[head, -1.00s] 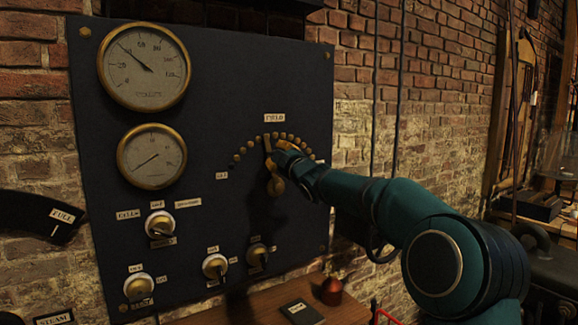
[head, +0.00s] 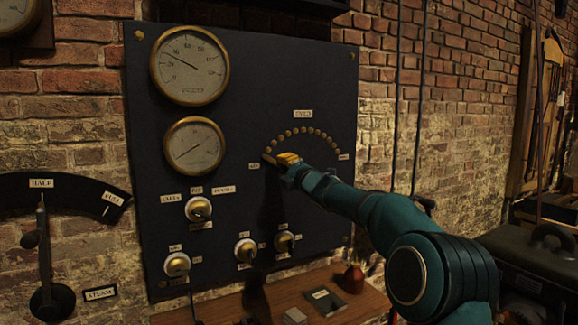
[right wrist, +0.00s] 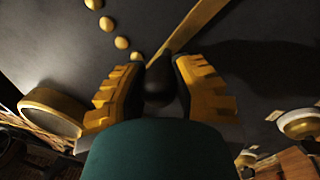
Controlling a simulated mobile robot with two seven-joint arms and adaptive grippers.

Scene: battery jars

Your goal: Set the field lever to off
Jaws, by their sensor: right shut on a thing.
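The field lever (head: 269,158) is on the dark panel under the FIELD label (head: 302,114). Its brass tip points left, close to the small label (head: 253,166) at the left end of the arc of brass studs (head: 308,131); that label's print is too small to read surely. My right gripper (head: 288,159) is at the lever and hides most of it. In the right wrist view, its yellow fingers (right wrist: 160,88) are shut on the lever's dark knob (right wrist: 158,80), with the brass lever arm (right wrist: 188,25) running up and away. My left gripper is not in view.
Two brass gauges (head: 190,64) and several small knobs (head: 198,208) sit on the panel left of and below my right gripper. A wooden shelf (head: 345,308) with small items is below. A steam lever (head: 43,250) stands at left, at HALF.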

